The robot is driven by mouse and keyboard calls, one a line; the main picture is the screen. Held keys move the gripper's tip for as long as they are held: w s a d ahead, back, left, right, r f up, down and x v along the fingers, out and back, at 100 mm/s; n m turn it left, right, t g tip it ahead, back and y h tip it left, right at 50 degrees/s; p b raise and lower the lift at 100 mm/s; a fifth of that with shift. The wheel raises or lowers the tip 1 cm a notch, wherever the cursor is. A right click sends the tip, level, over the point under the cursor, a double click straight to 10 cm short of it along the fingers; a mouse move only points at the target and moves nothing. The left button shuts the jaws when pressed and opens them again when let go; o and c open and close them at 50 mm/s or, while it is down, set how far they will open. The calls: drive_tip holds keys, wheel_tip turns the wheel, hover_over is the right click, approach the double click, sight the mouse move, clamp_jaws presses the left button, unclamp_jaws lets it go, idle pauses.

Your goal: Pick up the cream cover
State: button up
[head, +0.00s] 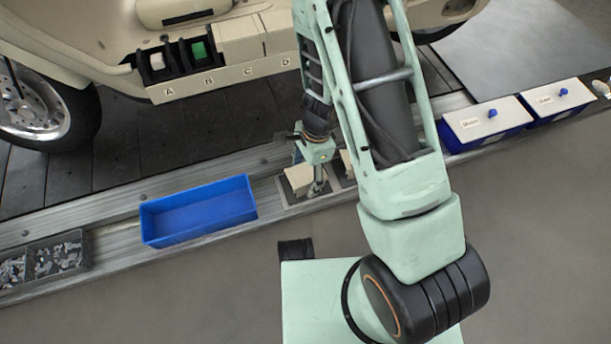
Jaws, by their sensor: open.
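A cream cover (299,179) lies on a dark pad on the metal rail, right of the blue tray. A second cream piece (346,162) shows just right of it, mostly hidden behind my arm. My gripper (317,187) points down at the right side of the first cover, close to it. It is open, and the cover is partly hidden by it. I cannot tell whether the fingers touch the cover or are around it.
An empty blue tray (200,214) and a dark bin of small parts (45,262) sit on the rail at left. Lidded blue boxes (487,122) stand at right. The cream scooter (90,40) behind has bays marked A to D; A and B are uncovered.

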drive_tip(key=c, duration=1.3)
drive_tip(key=shift+r, duration=0.25)
